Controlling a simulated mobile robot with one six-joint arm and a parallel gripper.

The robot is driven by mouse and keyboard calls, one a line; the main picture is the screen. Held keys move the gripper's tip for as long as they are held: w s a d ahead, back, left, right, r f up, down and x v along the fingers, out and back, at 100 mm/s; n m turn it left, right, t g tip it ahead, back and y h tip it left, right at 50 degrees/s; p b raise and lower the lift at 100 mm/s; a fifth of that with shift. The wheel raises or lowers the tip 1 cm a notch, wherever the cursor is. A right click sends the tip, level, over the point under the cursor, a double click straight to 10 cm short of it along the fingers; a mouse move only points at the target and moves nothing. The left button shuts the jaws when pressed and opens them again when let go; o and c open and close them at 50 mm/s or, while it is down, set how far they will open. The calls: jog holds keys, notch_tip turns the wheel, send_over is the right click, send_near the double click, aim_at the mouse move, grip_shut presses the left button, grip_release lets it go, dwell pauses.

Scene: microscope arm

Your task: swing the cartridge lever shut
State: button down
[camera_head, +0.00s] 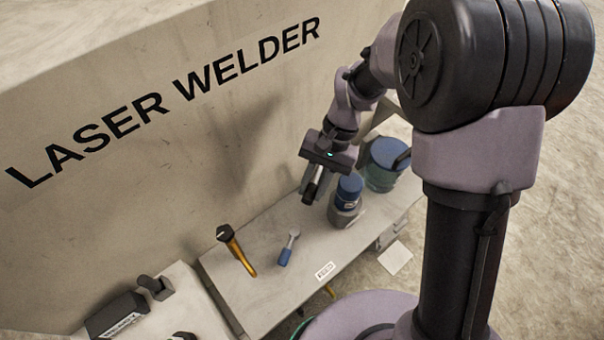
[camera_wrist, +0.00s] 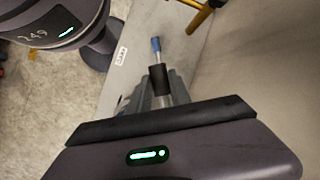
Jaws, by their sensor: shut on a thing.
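My gripper (camera_head: 313,187) is over the bench beside the blue-capped jar, its jaws pointing down. It is shut on a dark cylinder with a paler shaft (camera_head: 309,193). In the wrist view this black-ended cylinder (camera_wrist: 160,78) sticks out between the fingers. It appears raised above the bench top. I cannot tell whether it is part of a lever. No cartridge lever can be clearly made out; a small dark upright part (camera_head: 155,287) stands on the block at lower left.
The blue-capped jar (camera_head: 348,190) stands right of my gripper, with a larger blue-lidded drum (camera_head: 383,175) behind. A blue-handled tool (camera_head: 286,255) and a black-and-yellow tool (camera_head: 237,250) lie on the bench (camera_head: 275,285). A wall (camera_head: 220,130) lettered LASER WELDER rises behind.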

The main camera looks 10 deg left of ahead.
jog(key=d+n+h+p, duration=0.1)
jog(key=d+n+p, duration=0.1)
jog(key=w+d+n+h+p, duration=0.1)
jog(key=d+n+p, duration=0.2)
jog(key=w+d+n+g+h+p, duration=0.1)
jog(key=d+n+p, duration=0.2)
jog(key=shift+r, duration=0.2)
jog(key=shift+w+d+n+h+p, duration=0.65)
jog(key=shift+d+n, duration=0.2)
jog(key=shift+n, duration=0.25)
jog(key=shift+w+d+f+n+h+p, duration=0.15)
jog(key=shift+w+d+n+h+p, duration=0.2)
jog(key=shift+w+d+n+p, duration=0.4)
jog(key=shift+a+t, duration=0.15)
jog(key=shift+t, duration=0.15)
jog(key=c, duration=1.2)
grip_release()
